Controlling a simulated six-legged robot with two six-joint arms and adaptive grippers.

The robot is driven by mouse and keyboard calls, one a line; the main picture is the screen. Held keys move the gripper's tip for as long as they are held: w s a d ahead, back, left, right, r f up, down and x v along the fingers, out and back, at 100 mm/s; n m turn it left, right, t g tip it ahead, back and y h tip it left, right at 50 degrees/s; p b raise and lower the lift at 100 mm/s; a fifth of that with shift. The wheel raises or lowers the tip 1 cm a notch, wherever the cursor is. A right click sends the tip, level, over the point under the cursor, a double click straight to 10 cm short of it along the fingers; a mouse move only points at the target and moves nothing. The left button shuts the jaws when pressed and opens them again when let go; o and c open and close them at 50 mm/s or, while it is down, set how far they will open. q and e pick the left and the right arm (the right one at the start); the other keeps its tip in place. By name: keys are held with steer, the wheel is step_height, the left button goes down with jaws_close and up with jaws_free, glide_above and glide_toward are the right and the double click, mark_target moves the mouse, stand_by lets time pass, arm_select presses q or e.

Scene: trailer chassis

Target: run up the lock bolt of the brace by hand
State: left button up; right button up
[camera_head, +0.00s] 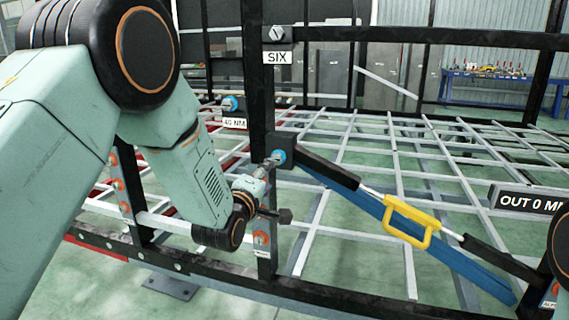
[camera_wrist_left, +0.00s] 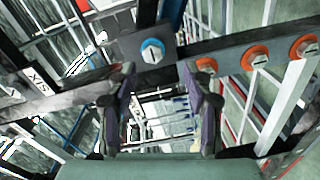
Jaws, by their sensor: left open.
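The brace (camera_head: 348,180) slants down to the right from a black post, with black ends, a bright rod and a yellow handle (camera_head: 408,222). A blue-ringed bolt (camera_head: 279,157) sits in the dark block at its upper end. My left gripper (camera_head: 277,188) is open beside the post, close to this bolt. In the left wrist view the blue-ringed bolt (camera_wrist_left: 153,52) shows between and beyond the open fingertips (camera_wrist_left: 157,72). I cannot tell whether a finger touches it. My right gripper is not in view.
A sign "SIX" (camera_head: 277,58) and a "40 NM" label (camera_head: 235,123) mark the frame. An "OUT 0 MM" label (camera_head: 529,200) stands at the right. Orange-ringed bolts (camera_wrist_left: 255,57) sit along the post. A grid of pale bars fills the area behind. A blue bench (camera_head: 490,88) stands far back.

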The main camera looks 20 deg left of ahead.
mark_target(277, 159)
arm_select(q)
steer(key=w+n+b, duration=0.1)
steer(key=w+n, duration=0.1)
steer(key=w, duration=0.6)
steer(key=shift+a+r+n+t+b, duration=0.2)
steer(key=shift+r+n+t+b, duration=0.1)
steer(key=shift+r, duration=0.15)
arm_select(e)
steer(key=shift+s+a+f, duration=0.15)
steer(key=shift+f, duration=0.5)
arm_select(q)
steer(key=shift+d, duration=0.1)
steer(key=shift+c, duration=1.3)
steer(key=shift+s, duration=0.1)
jaws_close()
